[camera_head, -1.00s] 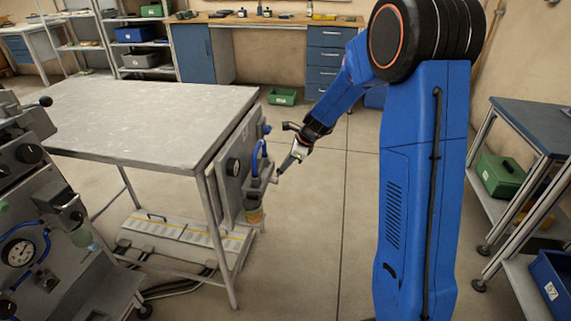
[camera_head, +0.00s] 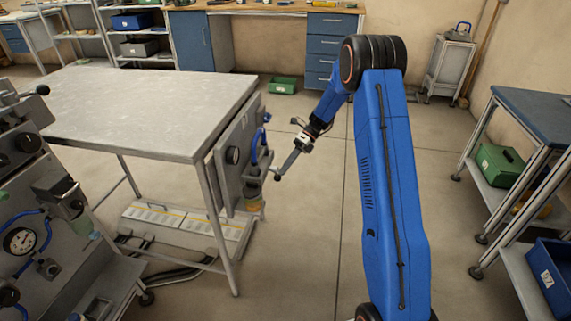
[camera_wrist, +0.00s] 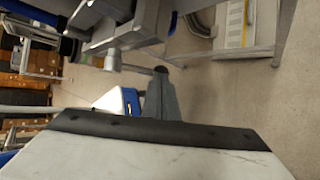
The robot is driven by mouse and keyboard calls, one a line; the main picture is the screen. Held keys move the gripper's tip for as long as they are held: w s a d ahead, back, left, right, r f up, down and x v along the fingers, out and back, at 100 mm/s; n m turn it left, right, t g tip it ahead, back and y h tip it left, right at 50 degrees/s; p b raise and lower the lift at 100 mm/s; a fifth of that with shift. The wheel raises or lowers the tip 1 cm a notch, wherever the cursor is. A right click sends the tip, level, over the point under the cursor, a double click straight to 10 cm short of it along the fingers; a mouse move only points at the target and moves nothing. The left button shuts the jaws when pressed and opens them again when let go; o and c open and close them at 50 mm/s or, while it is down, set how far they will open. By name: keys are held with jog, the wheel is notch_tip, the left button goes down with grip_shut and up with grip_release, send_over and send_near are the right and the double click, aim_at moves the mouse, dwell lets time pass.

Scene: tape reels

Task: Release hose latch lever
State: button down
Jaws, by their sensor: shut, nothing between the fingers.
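A grey panel (camera_head: 228,168) is fixed to the near right side of the metal table. It carries a round dial, a blue hose (camera_head: 254,146) and a small yellowish cup low down. My gripper (camera_head: 283,172) is shut and empty at the panel's right side, pointing down and left. A dark knob-like end shows at its tip; I cannot tell whether it is the lever's knob or my fingertips. In the wrist view my gripper (camera_wrist: 160,90) points toward grey metal fittings (camera_wrist: 125,35), very close by. I cannot make out the latch lever clearly, or whether I touch it.
The metal table (camera_head: 140,110) stands at left. A grey machine with a gauge (camera_head: 20,240) is at near left. A green box (camera_head: 283,85) lies on the floor behind. A shelf rack with a green bin (camera_head: 500,165) is at right. The floor between is open.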

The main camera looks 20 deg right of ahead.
jog(key=shift+s+a+f+m+g+y, duration=0.15)
jog(key=shift+s+a+f+g+y, duration=0.2)
jog(key=shift+s+f, duration=0.2)
jog(key=shift+s+a+f+m+g+y, duration=0.15)
jog(key=shift+s+a+f+g+y, duration=0.1)
jog(key=shift+s+f+g, duration=0.25)
jog(key=shift+s+f, duration=0.15)
jog(key=shift+f, duration=0.05)
